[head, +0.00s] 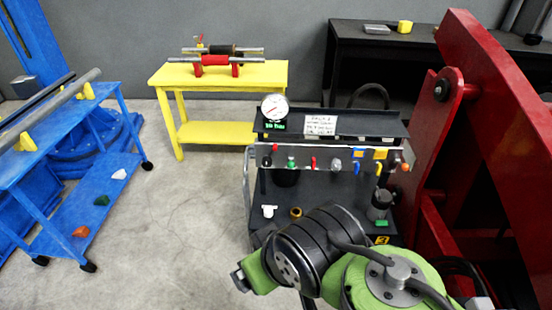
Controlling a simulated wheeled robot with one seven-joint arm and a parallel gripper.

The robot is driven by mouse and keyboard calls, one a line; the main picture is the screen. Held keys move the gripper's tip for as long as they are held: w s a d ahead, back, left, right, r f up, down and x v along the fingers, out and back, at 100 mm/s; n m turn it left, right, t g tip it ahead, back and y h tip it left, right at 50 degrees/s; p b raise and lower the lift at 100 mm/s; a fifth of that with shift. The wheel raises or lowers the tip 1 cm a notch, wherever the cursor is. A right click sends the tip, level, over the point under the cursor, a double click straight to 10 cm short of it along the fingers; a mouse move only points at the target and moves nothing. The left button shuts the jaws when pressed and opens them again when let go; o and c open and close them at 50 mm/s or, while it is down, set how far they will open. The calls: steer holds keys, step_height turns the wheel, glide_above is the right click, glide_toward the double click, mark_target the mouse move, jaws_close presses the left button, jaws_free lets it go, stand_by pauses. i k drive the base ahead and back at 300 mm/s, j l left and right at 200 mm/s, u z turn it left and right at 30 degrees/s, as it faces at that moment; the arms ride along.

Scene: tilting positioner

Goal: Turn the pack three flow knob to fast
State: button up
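Pack three is a dark wheeled unit (330,200) in the middle of the head view, with a yellow plate marked 3 (381,240) low at its right. Its upper rail carries a black knob (267,160), a green one (291,162), a red one (313,162) and a grey one (336,165). I cannot tell which control is the flow knob or read its setting. My arm crosses in front of the pack's lower part. What looks like my gripper (239,280) is at the lower left of my arm, apart from the knobs; its fingers are not clear.
A round gauge (274,107) and a white label sheet (320,124) stand on the pack. A large red frame (490,110) rises close on the right. A blue cart (75,205) stands left, a yellow table (220,75) behind. Open floor lies left of the pack.

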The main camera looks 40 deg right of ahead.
mark_target(336, 163)
steer(key=z, duration=1.3)
